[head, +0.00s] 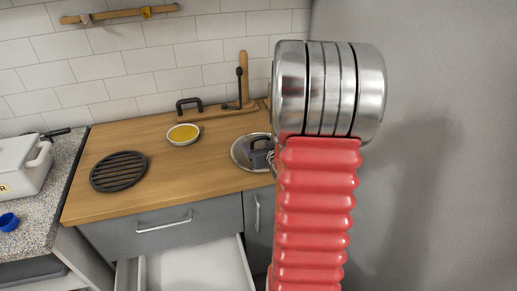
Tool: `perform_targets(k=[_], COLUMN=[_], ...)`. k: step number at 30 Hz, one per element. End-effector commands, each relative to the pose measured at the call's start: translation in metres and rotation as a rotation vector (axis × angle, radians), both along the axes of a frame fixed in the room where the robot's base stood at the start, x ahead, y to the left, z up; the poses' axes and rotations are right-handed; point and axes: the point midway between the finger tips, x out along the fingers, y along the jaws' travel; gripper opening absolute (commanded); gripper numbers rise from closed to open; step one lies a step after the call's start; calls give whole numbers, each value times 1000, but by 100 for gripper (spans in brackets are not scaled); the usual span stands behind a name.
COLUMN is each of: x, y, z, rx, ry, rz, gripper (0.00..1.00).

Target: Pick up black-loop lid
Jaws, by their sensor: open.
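A round silvery lid (239,154) with a dark loop-shaped handle (260,149) on top lies on the wooden counter, right of the middle of the head view. My red ribbed arm with its metal joint covers the lid's right edge. I cannot make out my gripper; it seems to be hidden behind my arm, so its distance from the lid does not show.
On the wooden counter (150,203) are a black slatted trivet (119,171), a bowl of yellow contents (183,133) and a black arched handle (189,104). An open drawer (195,266) juts out below.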

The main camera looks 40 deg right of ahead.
Motion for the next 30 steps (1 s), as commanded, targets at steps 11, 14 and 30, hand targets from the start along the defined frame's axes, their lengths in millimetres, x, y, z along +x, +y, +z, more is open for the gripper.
perform_targets(k=[11,14,30], x=[-4,-4,-5], y=[-4,-5,-5], z=[0,0,0], rx=[0,-1,0], ry=[-1,-1,-1], rz=[-10,-11,-13], gripper=[83,83,50])
